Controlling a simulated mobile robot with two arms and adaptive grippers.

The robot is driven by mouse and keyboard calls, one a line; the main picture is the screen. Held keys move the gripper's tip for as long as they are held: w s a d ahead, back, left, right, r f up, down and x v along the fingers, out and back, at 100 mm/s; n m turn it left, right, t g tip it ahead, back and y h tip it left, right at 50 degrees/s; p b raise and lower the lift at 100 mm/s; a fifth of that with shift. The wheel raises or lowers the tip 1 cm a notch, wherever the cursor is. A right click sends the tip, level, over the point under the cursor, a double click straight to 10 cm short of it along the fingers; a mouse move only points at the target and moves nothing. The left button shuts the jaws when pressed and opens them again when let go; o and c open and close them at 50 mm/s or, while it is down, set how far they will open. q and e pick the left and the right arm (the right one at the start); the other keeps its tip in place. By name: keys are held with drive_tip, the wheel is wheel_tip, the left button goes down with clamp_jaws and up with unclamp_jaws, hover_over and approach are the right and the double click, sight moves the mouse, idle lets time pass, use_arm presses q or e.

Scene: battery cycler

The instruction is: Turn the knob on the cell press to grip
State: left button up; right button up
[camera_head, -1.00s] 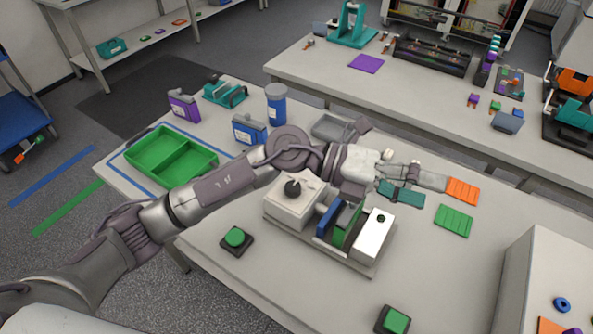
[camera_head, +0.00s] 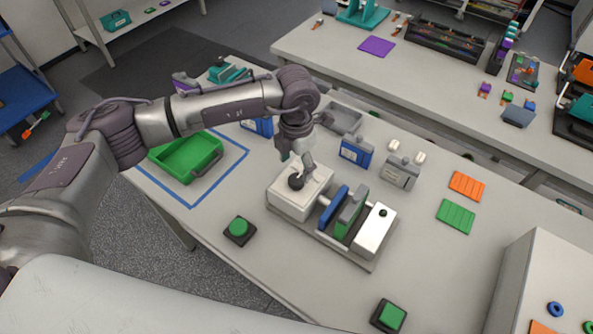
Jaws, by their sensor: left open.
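The cell press (camera_head: 372,232) stands on the bench in mid-view, with a white block at each end of its grey base. The dark round knob (camera_head: 296,182) sits on top of its left block. A blue plate (camera_head: 332,200) and a green-faced plate (camera_head: 349,213) stand upright between the blocks. My left gripper (camera_head: 297,164) points down just above and behind the knob, and is open. Whether a finger touches the knob cannot be told. The knob's pointer direction is too small to read. My right gripper is not in view.
A green button box (camera_head: 239,231) lies left of the press and another (camera_head: 388,316) in front. A blue cell (camera_head: 356,152) and a grey cell (camera_head: 399,172) stand behind it. Orange (camera_head: 467,186) and green (camera_head: 455,216) pads lie right. My arm partly covers the green tray (camera_head: 187,157).

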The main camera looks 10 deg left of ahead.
sight(296, 179)
use_arm(q)
wheel_tip(296, 179, down, 6)
drive_tip(key=shift+r+p, duration=0.15)
drive_tip(key=shift+p, duration=0.6)
drive_tip(key=shift+d, duration=0.1)
drive_tip(key=c, duration=1.1)
drive_tip(key=shift+c, duration=0.2)
